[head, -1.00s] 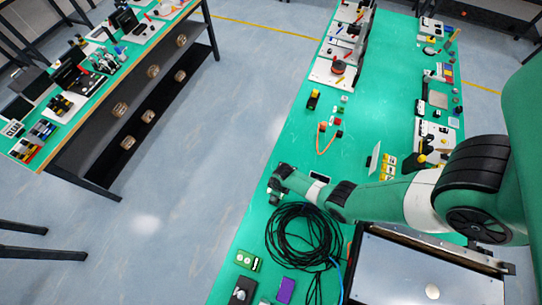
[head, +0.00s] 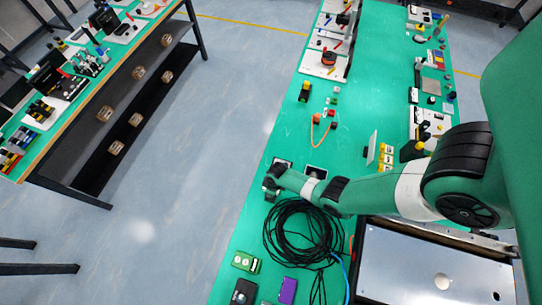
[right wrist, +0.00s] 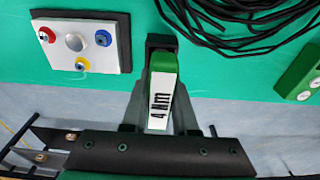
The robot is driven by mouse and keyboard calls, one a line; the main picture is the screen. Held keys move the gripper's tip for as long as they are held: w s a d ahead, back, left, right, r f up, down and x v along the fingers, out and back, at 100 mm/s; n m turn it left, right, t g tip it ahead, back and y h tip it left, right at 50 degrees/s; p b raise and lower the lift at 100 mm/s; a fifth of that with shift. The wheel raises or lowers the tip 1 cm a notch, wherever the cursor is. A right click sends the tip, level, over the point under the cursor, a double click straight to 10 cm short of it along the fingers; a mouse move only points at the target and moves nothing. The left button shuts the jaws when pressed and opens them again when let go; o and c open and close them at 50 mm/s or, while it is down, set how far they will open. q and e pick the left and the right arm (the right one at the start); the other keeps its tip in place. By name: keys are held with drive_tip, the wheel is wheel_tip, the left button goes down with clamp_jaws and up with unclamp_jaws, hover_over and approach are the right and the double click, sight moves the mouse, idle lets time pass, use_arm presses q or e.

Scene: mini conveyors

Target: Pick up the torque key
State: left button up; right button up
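The torque key (right wrist: 160,103) shows in the right wrist view as a green and white body with a "4 Nm" label. It lies lengthwise between the dark fingers of my right gripper (right wrist: 162,60), which appear closed against its two sides. In the head view my right gripper (head: 271,186) is at the left edge of the green table (head: 275,145). The key cannot be made out there. My left gripper is not in view.
A white panel with coloured knobs (right wrist: 80,42) is beside the gripper. A black cable coil (head: 300,238) and a green box (head: 245,262) lie nearby. A large metal-topped case (head: 430,265) is to the right. Open floor lies left of the table.

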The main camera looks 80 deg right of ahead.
clamp_jaws()
idle(0.8)
idle(0.4)
